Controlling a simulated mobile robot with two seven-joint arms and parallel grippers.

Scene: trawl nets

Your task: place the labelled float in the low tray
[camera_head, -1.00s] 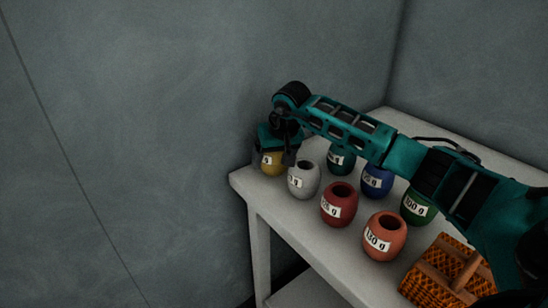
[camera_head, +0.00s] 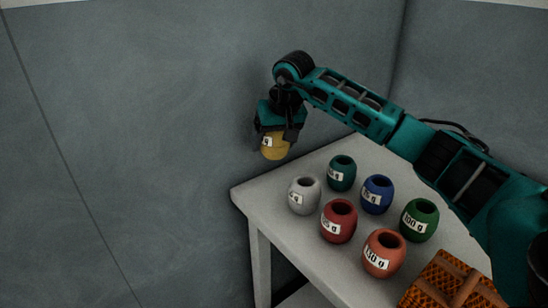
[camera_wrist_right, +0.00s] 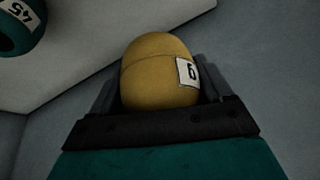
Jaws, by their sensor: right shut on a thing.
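A yellow float (camera_head: 273,147) with a white label is held by my right gripper (camera_head: 279,137), above and just beyond the table's left corner. The label is partly covered; only a "g" or similar mark shows. In the right wrist view the yellow float (camera_wrist_right: 160,72) sits between the two fingers of the right gripper (camera_wrist_right: 160,92), which are shut on it. The low tray is not clearly in view. My left gripper is not in view.
On the white table (camera_head: 262,204) stand several labelled floats: grey (camera_head: 304,196), teal (camera_head: 342,173), blue (camera_head: 377,194), red (camera_head: 339,221), green (camera_head: 419,220) and orange (camera_head: 384,253). An orange woven basket (camera_head: 450,285) is at the front right. A wall stands close behind.

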